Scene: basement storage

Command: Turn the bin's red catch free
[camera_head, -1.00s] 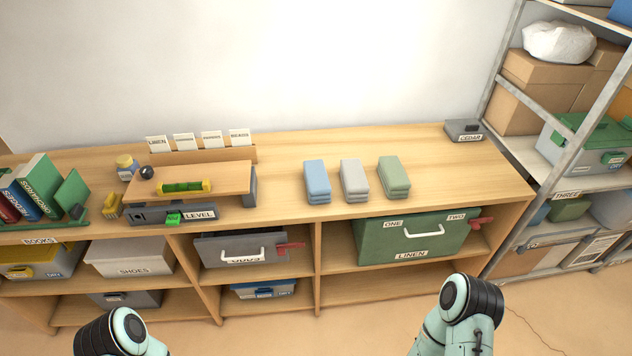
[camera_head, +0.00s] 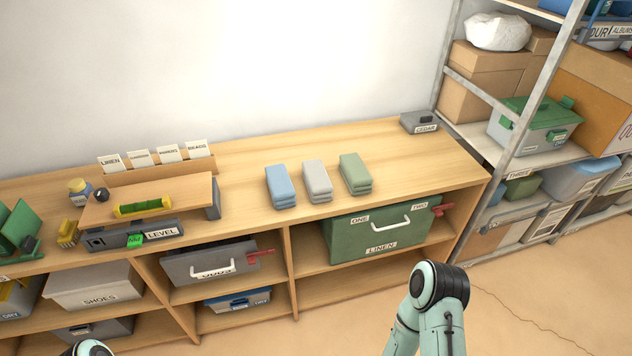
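A green bin (camera_head: 345,240) labelled LINEN, ONE and TWO sits in the right shelf bay with a white handle. A red catch (camera_head: 443,206) sticks out at its upper right corner. A grey bin (camera_head: 188,269) with a white handle sits in the middle bay; its label looks upside down. It has a red catch (camera_head: 262,253) on its right side, pointing right. Fine detail of both catches is too small to tell. Only parts of my arms show at the bottom edge; neither gripper is in view.
On the bench top lie blue (camera_head: 280,186), grey (camera_head: 317,181) and green (camera_head: 355,174) folded stacks, a LEVEL unit (camera_head: 108,240) and a CEDAR box (camera_head: 420,122). A metal rack (camera_head: 535,110) stands at the right.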

